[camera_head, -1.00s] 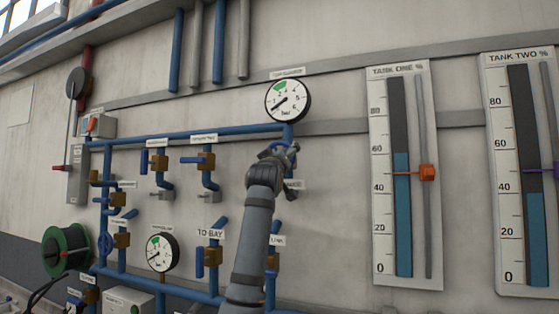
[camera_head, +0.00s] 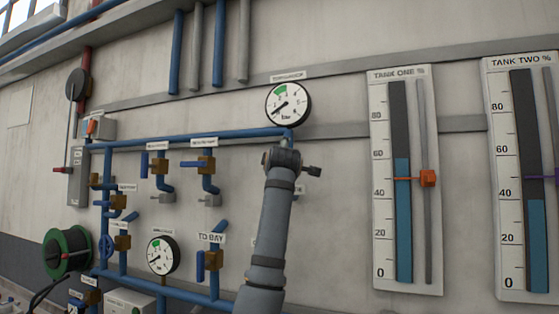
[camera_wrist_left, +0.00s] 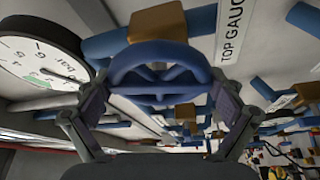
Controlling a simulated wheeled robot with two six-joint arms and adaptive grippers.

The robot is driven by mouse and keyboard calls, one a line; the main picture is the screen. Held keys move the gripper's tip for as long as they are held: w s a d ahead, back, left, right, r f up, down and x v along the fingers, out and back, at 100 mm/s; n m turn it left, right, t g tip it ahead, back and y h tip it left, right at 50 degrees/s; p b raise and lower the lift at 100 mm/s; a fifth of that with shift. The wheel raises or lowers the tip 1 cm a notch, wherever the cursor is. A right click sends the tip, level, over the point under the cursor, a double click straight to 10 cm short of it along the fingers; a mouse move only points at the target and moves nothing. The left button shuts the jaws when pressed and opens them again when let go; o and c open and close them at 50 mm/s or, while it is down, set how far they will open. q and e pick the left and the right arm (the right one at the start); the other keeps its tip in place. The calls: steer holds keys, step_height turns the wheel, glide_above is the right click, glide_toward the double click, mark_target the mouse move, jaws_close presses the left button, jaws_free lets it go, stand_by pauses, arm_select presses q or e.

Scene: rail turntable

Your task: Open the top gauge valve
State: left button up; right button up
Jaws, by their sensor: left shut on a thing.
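The top gauge valve shows in the left wrist view as a blue handwheel (camera_wrist_left: 160,70) with spokes, in front of a brass body (camera_wrist_left: 158,22) on a blue pipe. A "TOP GAUGE" label (camera_wrist_left: 230,30) is beside it. My left gripper (camera_wrist_left: 160,92) is shut on the handwheel, one finger on each side of its rim. In the head view my left arm's wrist (camera_head: 283,160) hides the valve and the fingers, just below the round top gauge (camera_head: 288,103). The gauge also shows in the wrist view (camera_wrist_left: 38,60). My right gripper is not in view.
Blue pipes with other brass valves (camera_head: 207,163) and a lower gauge (camera_head: 161,256) are left of my arm. The tank one board (camera_head: 434,240) is to the right, with bare wall between. A green reel (camera_head: 66,252) is at far left.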

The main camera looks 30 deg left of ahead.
arm_select(q)
steer(key=shift+n, duration=0.5)
steer(key=o, duration=0.8)
steer(key=shift+d, duration=0.1)
steer(key=v, duration=1.2)
steer(key=shift+w, duration=0.1)
steer(key=shift+r, duration=0.1)
